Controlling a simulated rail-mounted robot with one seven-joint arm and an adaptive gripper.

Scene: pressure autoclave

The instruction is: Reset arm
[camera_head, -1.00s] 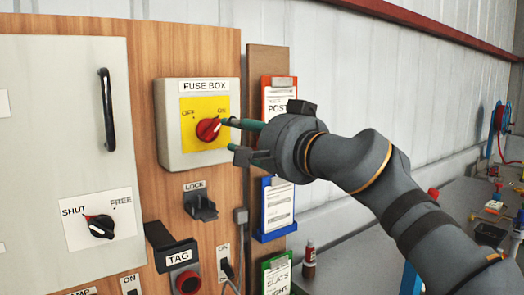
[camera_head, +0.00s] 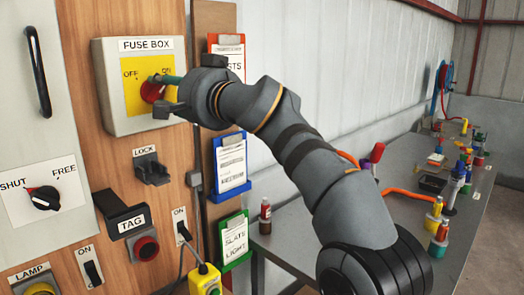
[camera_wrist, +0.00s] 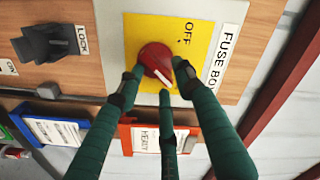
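The grey fuse box (camera_head: 113,102) has a yellow plate with OFF and ON marks and a red knob (camera_head: 152,92). The knob's white pointer is turned to the ON side in the wrist view (camera_wrist: 163,77). My gripper (camera_head: 160,92) is at the front of the box, its green fingers spread apart by the knob. In the wrist view the three fingers (camera_wrist: 158,82) surround the knob's edge; firm contact cannot be made out. The fingers partly hide the knob and the ON side. My arm reaches in from the lower right.
Red, blue (camera_head: 231,162) and green clipboards hang beside the board. A grey bench (camera_head: 404,152) with bottles and tools stands right. A yellow switch box (camera_head: 205,282) is low in front.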

